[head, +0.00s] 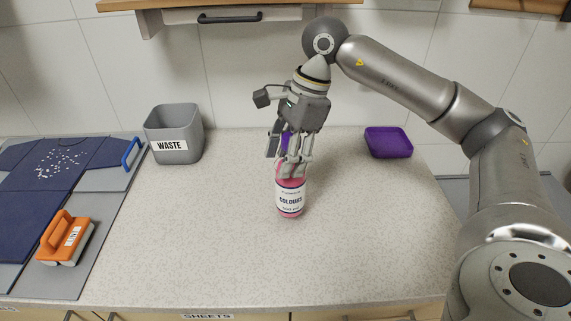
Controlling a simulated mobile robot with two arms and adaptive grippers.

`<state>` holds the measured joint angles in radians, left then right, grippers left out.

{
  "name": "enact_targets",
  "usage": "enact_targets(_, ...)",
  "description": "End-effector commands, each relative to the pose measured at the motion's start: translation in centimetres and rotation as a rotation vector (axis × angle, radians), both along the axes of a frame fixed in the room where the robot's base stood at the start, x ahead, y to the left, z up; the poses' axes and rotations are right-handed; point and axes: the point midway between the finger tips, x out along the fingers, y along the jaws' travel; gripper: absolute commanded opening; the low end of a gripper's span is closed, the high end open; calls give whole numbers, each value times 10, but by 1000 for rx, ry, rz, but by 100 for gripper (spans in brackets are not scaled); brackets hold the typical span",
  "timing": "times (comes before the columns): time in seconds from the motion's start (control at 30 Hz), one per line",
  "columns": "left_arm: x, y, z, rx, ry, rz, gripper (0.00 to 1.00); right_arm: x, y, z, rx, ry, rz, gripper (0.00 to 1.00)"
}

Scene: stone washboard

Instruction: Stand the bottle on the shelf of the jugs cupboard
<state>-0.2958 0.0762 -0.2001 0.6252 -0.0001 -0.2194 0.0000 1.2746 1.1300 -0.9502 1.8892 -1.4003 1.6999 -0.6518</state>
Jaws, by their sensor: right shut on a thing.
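The bottle (290,198) is pink with a white label reading "COLOURS". It is upright at the middle of the speckled counter in the head view. My right gripper (292,170) comes down from above and is shut on the upper part of the bottle, hiding its top. I cannot tell whether the bottle's base touches the counter. My left gripper is not in view.
A grey waste bin (174,136) stands at the back left, and a purple tray (388,143) at the back right. The counter's front middle is clear.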

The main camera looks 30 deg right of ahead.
Motion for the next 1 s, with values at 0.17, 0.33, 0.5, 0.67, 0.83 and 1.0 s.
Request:
enact_targets(0.17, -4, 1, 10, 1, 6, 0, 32, 2, 0, -19, -1, 2, 0, 0)
enact_targets(0.33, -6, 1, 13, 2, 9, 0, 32, 2, 0, -32, 0, -1, 0, 0)
enact_targets(0.5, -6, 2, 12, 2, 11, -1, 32, 3, 0, -32, 1, -2, 0, 0)
enact_targets(0.67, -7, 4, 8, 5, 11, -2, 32, 3, 0, -36, 1, -2, 0, 0)
enact_targets(0.83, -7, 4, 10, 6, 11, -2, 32, 2, 0, -35, 0, 0, 0, 67)
enact_targets(1.0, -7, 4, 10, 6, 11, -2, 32, 2, 0, -35, 0, 0, 0, 70)
